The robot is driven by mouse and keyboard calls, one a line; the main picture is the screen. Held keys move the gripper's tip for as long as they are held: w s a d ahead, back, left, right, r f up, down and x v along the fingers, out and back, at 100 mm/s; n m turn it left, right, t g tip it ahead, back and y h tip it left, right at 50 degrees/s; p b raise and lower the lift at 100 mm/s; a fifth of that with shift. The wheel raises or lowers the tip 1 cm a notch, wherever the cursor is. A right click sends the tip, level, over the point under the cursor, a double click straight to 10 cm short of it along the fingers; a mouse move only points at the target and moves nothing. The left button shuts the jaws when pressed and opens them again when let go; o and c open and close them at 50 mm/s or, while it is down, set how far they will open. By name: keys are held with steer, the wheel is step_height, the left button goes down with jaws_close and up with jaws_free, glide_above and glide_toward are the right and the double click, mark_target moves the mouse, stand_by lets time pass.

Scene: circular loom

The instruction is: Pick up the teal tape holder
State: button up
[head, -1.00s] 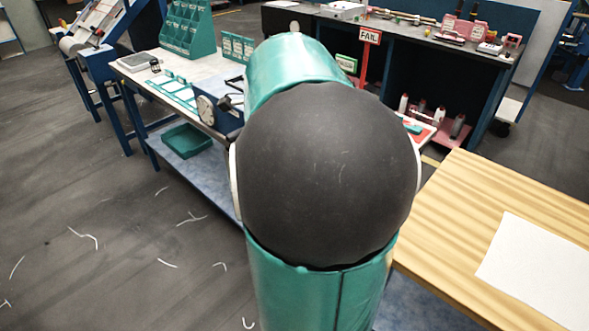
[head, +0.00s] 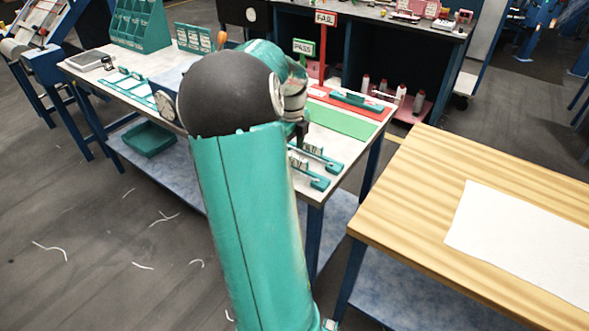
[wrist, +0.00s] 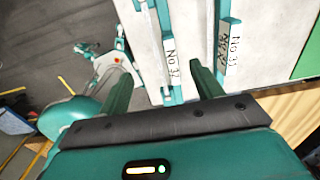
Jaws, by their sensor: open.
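Two slim teal holders with white labels lie side by side on the white worktable. In the wrist view the left holder (wrist: 168,48) appears between my fingers and the right holder (wrist: 226,30) lies beyond the right finger. In the head view they show at the table's right front end, the nearer holder (head: 309,173) and the farther holder (head: 322,155). A similar teal holder (head: 357,99) lies on a red mat. I cannot tell which one is meant. My gripper (wrist: 163,84) is open and empty, pointing at the left holder. My arm hides much of the table in the head view.
A green mat (head: 345,122) and red mat (head: 379,109) lie behind the holders, near PASS (head: 304,48) and FAIL (head: 325,19) signs. A wooden table (head: 405,210) with a white sheet (head: 520,235) stands right. A teal bin (head: 150,139) sits on the lower shelf.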

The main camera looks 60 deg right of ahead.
mark_target(294, 168)
steer(key=shift+s+d+f, duration=0.1)
steer(key=shift+s+f, duration=0.05)
steer(key=shift+f, duration=1.4)
steer(key=shift+s+d+f, duration=0.1)
steer(key=shift+f, duration=1.4)
steer(key=c, duration=1.1)
steer(key=shift+r, duration=0.1)
step_height(294, 168, up, 10)
steer(key=o, duration=0.3)
jaws_close()
